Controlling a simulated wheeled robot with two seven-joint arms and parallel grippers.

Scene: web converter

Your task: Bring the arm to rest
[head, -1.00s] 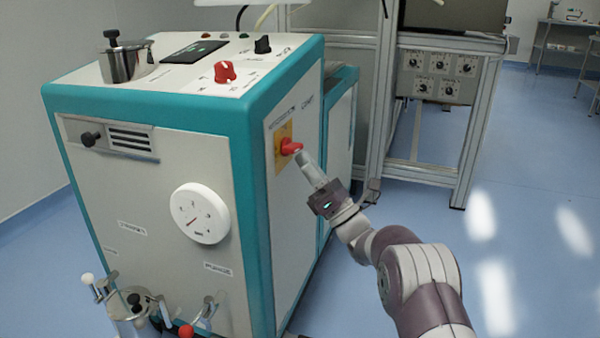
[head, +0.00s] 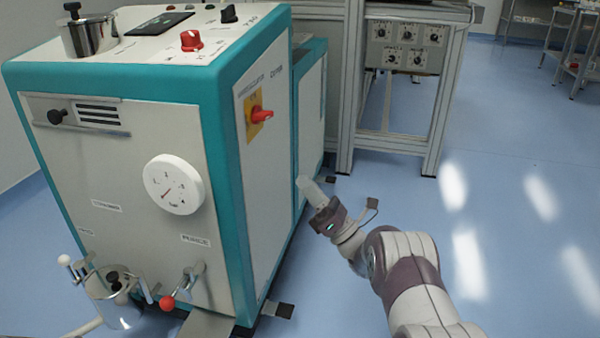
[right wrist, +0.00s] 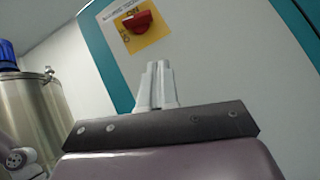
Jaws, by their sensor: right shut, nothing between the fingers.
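My right gripper (head: 303,182) is shut and empty in the head view. It is in the air to the right of the teal and white machine (head: 225,170), apart from its side panel. In the right wrist view the closed fingers (right wrist: 156,70) point up toward that panel. A red rotary switch (head: 260,115) on a yellow plate is on the machine's right side, above and left of the gripper. The switch (right wrist: 138,21) also shows near the top of the right wrist view, clear of the fingers. My left gripper is not in view.
A metal frame (head: 345,90) with a knob panel (head: 406,46) stands behind. The blue floor (head: 500,200) to the right is clear. A metal vessel (head: 118,300) with valves is at the machine's lower front. A steel tank (right wrist: 35,115) shows in the right wrist view.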

